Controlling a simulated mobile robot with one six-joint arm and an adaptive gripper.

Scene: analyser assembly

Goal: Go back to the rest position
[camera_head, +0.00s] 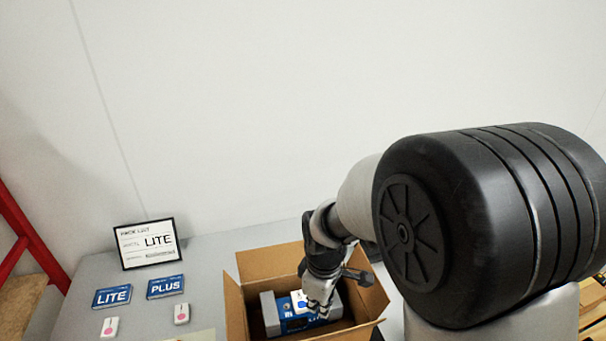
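My gripper (321,306) points down into an open cardboard box (237,308) on the grey table. Its fingers are small and partly hidden, so I cannot tell whether they are open or shut. A white piece with a blue dot (300,302) shows right beside the fingers. I cannot tell whether they touch it. Inside the box lies a blue item with white lettering (289,325), between grey blocks (269,313). My arm covers the right part of the view and hides part of the box's far side.
A framed pack list reading LITE (148,243) stands on the table (220,242) at the left. Blue LITE (112,296) and PLUS (165,287) cards lie before it, with two white pieces with pink dots (110,327) (182,314). A red frame (28,235) stands far left. A white wall is behind.

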